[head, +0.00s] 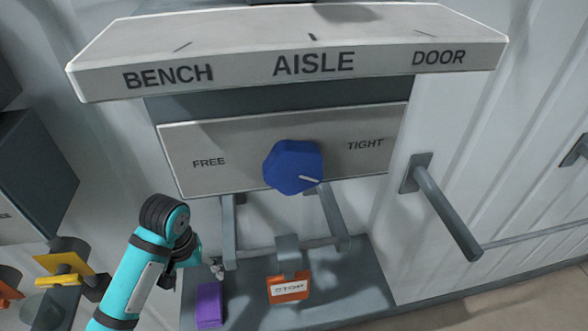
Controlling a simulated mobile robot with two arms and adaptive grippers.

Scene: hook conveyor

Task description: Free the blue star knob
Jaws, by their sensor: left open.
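The blue star knob (293,167) sits on a pale panel (230,176) between the words FREE on the left and TIGHT on the right. Its white pointer line is at its lower right, on the TIGHT side. My left gripper (217,268) is below and left of the knob, well apart from it, low by a grey bracket. It is open and shows small, partly hidden by my teal arm. Nothing touches the knob. My right gripper is not in view.
A shelf marked BENCH, AISLE and DOOR (313,65) juts out above the panel. Below are a purple block (208,305), an orange STOP tag (289,288) and grey bars. A grey peg (447,213) sticks out at right.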

